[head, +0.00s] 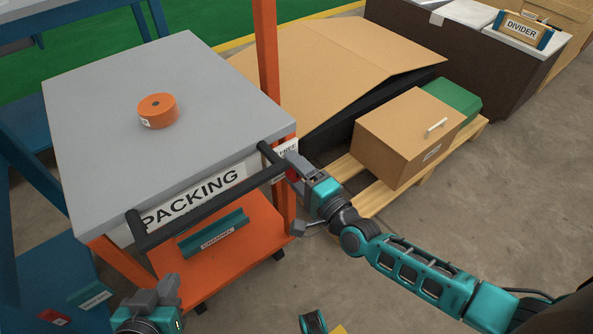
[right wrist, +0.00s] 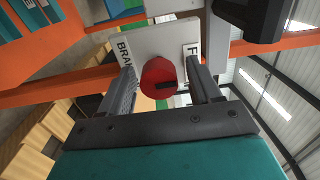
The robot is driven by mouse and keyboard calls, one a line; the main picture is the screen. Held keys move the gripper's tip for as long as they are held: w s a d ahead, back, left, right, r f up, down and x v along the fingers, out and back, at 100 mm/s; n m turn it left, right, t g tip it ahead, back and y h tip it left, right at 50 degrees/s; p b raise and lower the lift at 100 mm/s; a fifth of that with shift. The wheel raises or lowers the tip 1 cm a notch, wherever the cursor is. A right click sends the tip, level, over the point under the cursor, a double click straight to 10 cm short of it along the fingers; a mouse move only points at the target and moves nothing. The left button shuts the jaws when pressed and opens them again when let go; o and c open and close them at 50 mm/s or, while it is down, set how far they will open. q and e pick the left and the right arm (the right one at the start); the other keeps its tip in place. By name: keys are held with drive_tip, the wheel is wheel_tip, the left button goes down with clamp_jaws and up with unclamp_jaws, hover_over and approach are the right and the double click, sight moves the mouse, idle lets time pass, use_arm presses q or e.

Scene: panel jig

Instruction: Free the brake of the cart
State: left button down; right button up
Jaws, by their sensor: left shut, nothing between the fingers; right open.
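The cart (head: 90,100) has a grey top, an orange frame and a black push handle (head: 205,205). A white plate (head: 286,147) sits by the handle's right end, with its lettering partly hidden in the head view. In the right wrist view, the red brake knob (right wrist: 158,76) stands on this plate between labels reading "BRAK…" and "F…", both cut off. My right gripper (right wrist: 160,68) is open, with one finger on either side of the knob; contact cannot be told. My left gripper (head: 158,294) is shut and empty, low in front of the cart, apart from the handle.
An orange tape roll (head: 157,111) lies on the cart top. A teal part (head: 213,234) lies on the lower shelf. A pallet (head: 372,198) with a cardboard box (head: 395,135) and a green box (head: 452,100) stands right of the cart.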

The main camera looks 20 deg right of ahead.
drive_tip(key=p+v, duration=0.2)
drive_tip(key=v, duration=1.1)
drive_tip(key=shift+a, duration=0.1)
